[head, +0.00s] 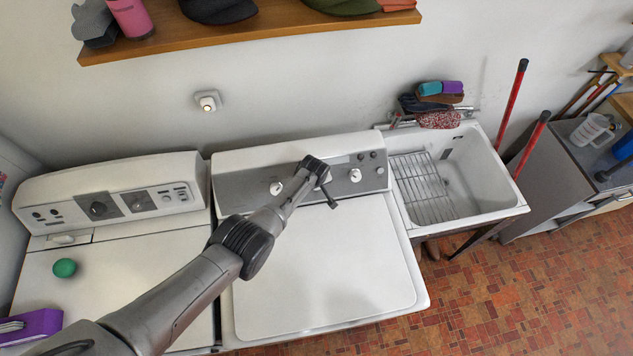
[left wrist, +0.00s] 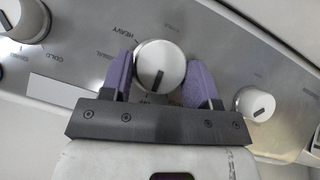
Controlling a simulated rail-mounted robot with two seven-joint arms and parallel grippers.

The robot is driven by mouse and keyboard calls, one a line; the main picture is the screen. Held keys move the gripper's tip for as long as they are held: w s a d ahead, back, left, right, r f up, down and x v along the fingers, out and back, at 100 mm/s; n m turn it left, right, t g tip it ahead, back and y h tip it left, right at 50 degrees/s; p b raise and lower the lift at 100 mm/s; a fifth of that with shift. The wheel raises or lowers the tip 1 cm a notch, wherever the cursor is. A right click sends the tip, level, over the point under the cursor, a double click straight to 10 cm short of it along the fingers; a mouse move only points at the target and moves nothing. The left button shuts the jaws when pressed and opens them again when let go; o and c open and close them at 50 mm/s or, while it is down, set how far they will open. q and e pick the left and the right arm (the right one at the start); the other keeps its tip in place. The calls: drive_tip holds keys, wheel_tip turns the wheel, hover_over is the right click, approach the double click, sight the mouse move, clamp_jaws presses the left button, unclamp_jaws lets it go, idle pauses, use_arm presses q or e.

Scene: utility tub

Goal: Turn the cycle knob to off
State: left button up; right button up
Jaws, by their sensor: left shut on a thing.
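The washer's control panel (head: 235,185) runs along the back of the middle machine. My left gripper (head: 318,174) is at the middle of this panel and mostly hides the knob there. In the left wrist view, a round white knob (left wrist: 160,66) with a dark pointer line sits between the two purple fingers of my gripper (left wrist: 160,82), which is shut on it. The words HEAVY and, less clearly, NORMAL are printed at its left. The pointer line slants slightly from vertical. My right gripper is not in view.
Other white knobs stand at the left (head: 276,188) and right (head: 355,175) of the gripper. A utility tub (head: 480,170) with a wire rack is at the right. A wooden shelf (head: 240,38) overhangs above.

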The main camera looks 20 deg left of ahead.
use_arm(q)
drive_tip(key=o, duration=0.9)
drive_tip(key=shift+r, duration=0.1)
drive_tip(key=shift+s+r+p, duration=0.1)
drive_tip(key=shift+r+p, duration=0.2)
drive_tip(key=shift+p, duration=0.05)
drive_tip(key=a+p+v, duration=0.1)
drive_tip(key=p+v, duration=0.3)
drive_tip(key=v, duration=0.8)
drive_tip(key=shift+d+r, duration=0.45)
drive_tip(key=shift+s, duration=0.1)
